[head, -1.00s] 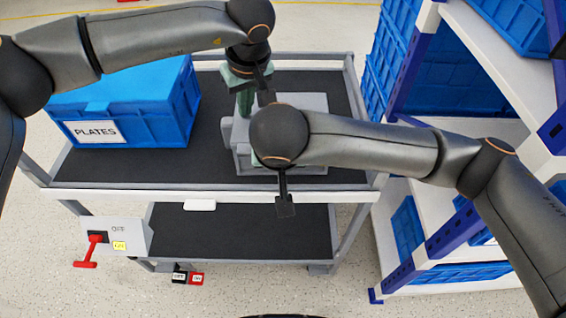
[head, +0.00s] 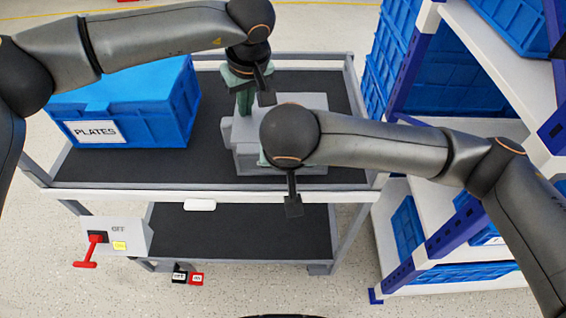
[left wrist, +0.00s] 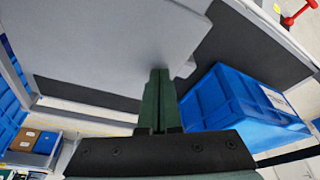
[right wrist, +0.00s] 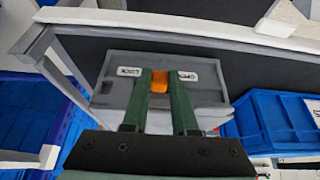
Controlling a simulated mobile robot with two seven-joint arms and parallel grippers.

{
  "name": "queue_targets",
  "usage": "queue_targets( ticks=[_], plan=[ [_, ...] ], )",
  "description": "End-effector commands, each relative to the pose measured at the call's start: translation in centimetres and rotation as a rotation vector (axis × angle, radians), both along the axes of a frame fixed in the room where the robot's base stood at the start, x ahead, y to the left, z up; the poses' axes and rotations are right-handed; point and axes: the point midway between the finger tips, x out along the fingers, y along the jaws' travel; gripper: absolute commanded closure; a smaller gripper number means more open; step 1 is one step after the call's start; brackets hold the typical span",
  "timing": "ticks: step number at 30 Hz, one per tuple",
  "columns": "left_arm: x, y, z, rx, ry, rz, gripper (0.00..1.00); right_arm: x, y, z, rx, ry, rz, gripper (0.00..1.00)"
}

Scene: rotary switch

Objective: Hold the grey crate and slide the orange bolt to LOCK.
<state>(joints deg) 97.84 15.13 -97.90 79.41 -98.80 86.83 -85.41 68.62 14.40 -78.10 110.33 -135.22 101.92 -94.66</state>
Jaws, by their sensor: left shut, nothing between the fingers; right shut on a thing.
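The grey crate (head: 312,103) stands on the cart's top shelf; it also shows in the left wrist view (left wrist: 100,45). In the right wrist view the orange bolt (right wrist: 160,82) is on the crate's side, between the upside-down LOCK label (right wrist: 131,72) and another label (right wrist: 188,76) that looks like OPEN. My right gripper (right wrist: 161,92) is shut on the bolt; in the head view my right wrist hides it. My left gripper (head: 243,104) is shut and empty at the crate's left side. In the left wrist view its closed fingers (left wrist: 159,90) are by the crate's edge; I cannot tell whether they touch.
A blue PLATES box (head: 150,120) stands left on the shelf. A white panel with a red lever (head: 90,250) hangs at the cart's lower left. A rack (head: 420,200) with blue bins stands close on the right. Dark shelf between box and crate is clear.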

Motion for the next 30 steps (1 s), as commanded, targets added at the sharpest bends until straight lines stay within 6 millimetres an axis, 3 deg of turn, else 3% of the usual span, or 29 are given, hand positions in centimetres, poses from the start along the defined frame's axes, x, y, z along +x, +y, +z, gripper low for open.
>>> queue_targets(
  ticks=[1,17,18,24,30],
  plan=[
    [-0.3,0.0,-0.7,0.004,0.015,-0.002,1.0,0.0,-0.2,-0.1,-0.001,-0.001,-0.002,1.0],
    [-0.3,0.0,-0.7,0.004,0.015,-0.002,1.0,0.0,-1.5,-0.1,0.0,0.0,0.0,1.0],
    [-0.3,0.0,-0.7,0.004,0.015,-0.002,1.0,0.0,-1.4,-0.1,0.0,0.001,0.0,0.69],
    [-0.3,0.0,-0.7,0.004,0.015,-0.002,1.0,0.0,-1.4,-0.1,0.001,0.001,0.0,0.47],
    [-0.3,0.0,-0.7,0.004,0.015,-0.002,1.0,0.0,-1.4,-0.1,0.0,0.0,0.0,0.45]
  ],
)
